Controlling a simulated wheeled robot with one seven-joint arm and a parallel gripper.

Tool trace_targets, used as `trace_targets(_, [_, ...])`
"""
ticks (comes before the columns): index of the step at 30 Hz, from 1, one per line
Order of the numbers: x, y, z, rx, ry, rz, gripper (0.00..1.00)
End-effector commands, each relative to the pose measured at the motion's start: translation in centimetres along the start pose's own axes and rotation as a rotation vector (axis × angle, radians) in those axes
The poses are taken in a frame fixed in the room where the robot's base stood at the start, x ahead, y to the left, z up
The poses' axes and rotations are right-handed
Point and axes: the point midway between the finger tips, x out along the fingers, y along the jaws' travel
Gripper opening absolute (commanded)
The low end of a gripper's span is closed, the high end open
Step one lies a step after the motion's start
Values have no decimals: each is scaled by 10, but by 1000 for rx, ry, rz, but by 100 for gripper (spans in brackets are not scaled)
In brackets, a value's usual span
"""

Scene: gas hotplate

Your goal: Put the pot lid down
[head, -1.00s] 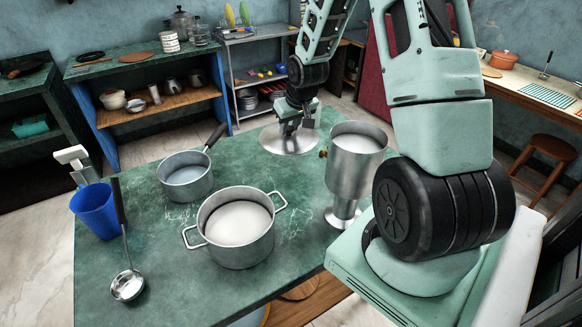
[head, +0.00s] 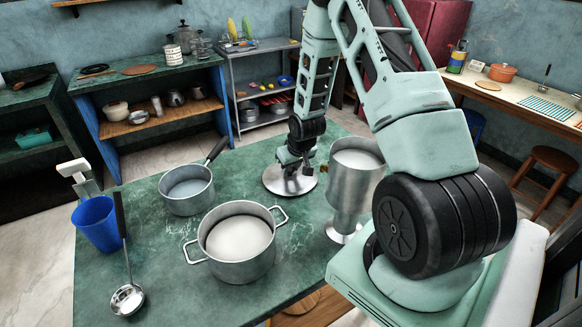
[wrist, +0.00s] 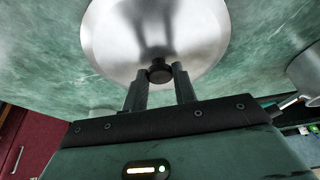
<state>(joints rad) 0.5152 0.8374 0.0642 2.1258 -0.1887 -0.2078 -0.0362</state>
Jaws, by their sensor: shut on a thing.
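The pot lid (head: 277,185) is a round silver metal disc with a dark knob. It is at the far side of the green table (head: 165,245) in the head view, at or very near the tabletop; I cannot tell whether it touches. My gripper (head: 297,172) is above the lid, shut on its knob. In the wrist view the lid (wrist: 155,35) fills the upper middle, and the two fingers of my gripper (wrist: 160,75) are on either side of the black knob. My gripper and arm hide part of the lid in the head view.
A large two-handled pot (head: 240,262) stands front centre, with a saucepan (head: 186,205) behind it to the left. A tall metal vessel (head: 350,205) stands right of the lid. A blue cup (head: 97,226) and a ladle (head: 127,298) are at the left. The table between saucepan and ladle is clear.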

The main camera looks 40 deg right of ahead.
Motion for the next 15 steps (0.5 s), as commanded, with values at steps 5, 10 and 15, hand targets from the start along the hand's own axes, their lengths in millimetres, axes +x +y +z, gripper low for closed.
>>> trace_targets(5, [4, 0, 2, 0, 0, 0, 3])
trace_targets(10, [2, 0, 1, 1, 0, 0, 49])
trace_targets(15, [2, 0, 1, 1, 0, 0, 49])
